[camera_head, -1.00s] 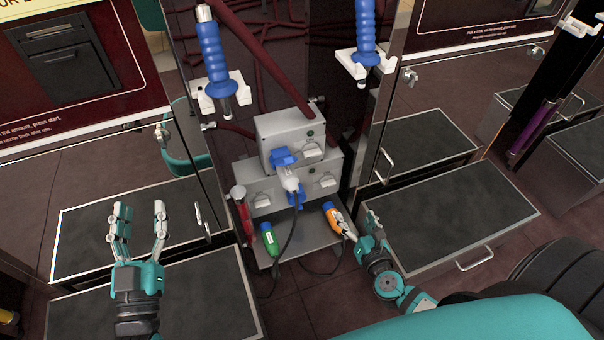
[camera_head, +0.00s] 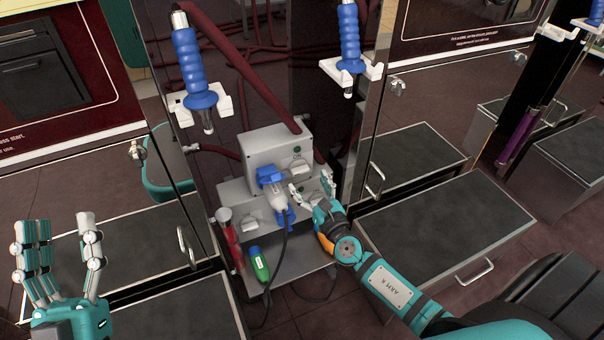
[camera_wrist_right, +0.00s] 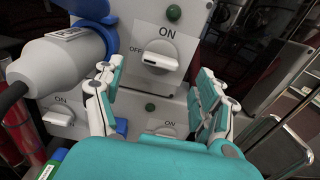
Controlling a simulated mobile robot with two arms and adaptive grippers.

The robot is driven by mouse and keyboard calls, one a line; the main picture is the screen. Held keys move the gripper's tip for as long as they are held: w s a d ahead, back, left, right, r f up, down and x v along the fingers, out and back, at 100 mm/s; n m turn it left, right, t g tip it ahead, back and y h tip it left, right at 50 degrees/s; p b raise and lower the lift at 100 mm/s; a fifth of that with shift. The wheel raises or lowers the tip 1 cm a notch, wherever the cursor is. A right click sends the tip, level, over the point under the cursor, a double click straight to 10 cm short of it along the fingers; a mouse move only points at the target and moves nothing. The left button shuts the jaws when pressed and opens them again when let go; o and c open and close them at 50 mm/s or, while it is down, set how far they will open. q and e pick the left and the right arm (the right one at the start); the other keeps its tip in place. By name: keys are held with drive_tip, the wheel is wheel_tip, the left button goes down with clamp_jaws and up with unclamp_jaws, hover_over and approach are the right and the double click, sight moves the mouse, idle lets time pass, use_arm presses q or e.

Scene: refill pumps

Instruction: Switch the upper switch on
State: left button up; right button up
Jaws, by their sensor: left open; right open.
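The upper switch (camera_head: 299,171) is a white rotary knob on the front of the upper grey box (camera_head: 265,151). In the right wrist view the knob (camera_wrist_right: 160,60) has ON printed above it and OFF at its left; its handle lies roughly level. My right gripper (camera_head: 312,187) is open in front of the boxes, just below and right of the knob. In the right wrist view its fingers (camera_wrist_right: 155,85) are spread, lower than the knob and apart from it. My left gripper (camera_head: 60,235) is open and empty at the far left.
A blue plug with a white-grey body (camera_head: 273,185) sits in the upper box, left of the knob. The lower box (camera_head: 235,197) has more knobs. A green connector (camera_head: 259,264) lies on the shelf; an orange one (camera_head: 325,241) is partly hidden by my right arm. Blue-handled nozzles (camera_head: 192,62) hang above.

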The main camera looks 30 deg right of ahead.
sight(302, 173)
drive_tip(key=w, duration=0.5)
drive_tip(key=shift+d+b, duration=0.15)
drive_tip(key=shift+b, duration=0.15)
use_arm(q)
drive_tip(key=shift+s+a+r+t+h, duration=0.1)
drive_tip(key=shift+s+r+t+h, duration=0.4)
drive_tip(key=shift+s+r+t, duration=0.45)
use_arm(e)
drive_tip(key=c, duration=1.2)
drive_tip(key=shift+o, duration=0.2)
